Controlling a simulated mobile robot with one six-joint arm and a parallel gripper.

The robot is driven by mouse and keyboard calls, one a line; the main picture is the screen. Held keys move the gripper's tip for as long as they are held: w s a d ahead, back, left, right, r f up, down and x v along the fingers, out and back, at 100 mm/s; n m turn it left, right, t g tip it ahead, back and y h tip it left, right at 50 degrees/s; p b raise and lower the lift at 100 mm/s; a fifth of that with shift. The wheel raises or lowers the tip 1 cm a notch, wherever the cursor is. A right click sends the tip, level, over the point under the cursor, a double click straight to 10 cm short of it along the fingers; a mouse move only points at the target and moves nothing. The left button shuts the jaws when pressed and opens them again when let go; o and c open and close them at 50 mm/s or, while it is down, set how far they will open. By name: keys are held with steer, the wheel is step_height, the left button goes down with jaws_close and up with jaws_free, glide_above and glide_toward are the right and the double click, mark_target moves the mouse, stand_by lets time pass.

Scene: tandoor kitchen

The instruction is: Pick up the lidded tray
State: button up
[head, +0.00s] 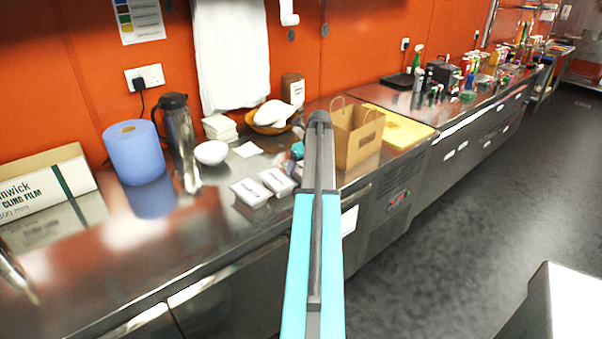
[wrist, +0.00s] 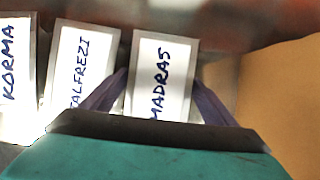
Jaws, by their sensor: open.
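In the wrist view, three lidded trays with white, handwritten lids stand in a row: the KORMA tray (wrist: 16,65), the JALFREZI tray (wrist: 82,65) and the MADRAS tray (wrist: 162,75). My gripper (wrist: 160,92) is open, with one finger on each side of the MADRAS tray's near part. The left finger is by the gap to the JALFREZI tray. I cannot tell whether either finger touches the tray. In the head view, two white-lidded trays (head: 250,192) (head: 278,181) show on the steel counter; my arm hides the third tray and most of my gripper.
A brown paper bag (head: 357,138) stands close to the right of the trays; its side fills the right of the wrist view. A white bowl (head: 211,153), steel flask (head: 178,135) and blue roll (head: 135,152) stand left. The counter's front left is mostly clear.

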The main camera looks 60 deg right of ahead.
mark_target(299, 166)
steer(key=shift+f, duration=0.2)
stand_by(0.4)
steer(key=c, duration=1.2)
steer(key=shift+r, duration=0.15)
steer(key=shift+r+b, duration=0.6)
steer(key=shift+r, duration=1.05)
steer(key=shift+s+r, duration=0.1)
steer(key=shift+r, duration=0.15)
steer(key=s+a+b, duration=0.1)
steer(key=s+a, duration=0.3)
steer(key=s, duration=0.2)
steer(key=s+a+r+b, duration=0.1)
steer(key=s+a, duration=0.3)
steer(key=s, duration=0.3)
steer(key=shift+s+r+b, duration=0.25)
steer(key=shift+s+b, duration=0.05)
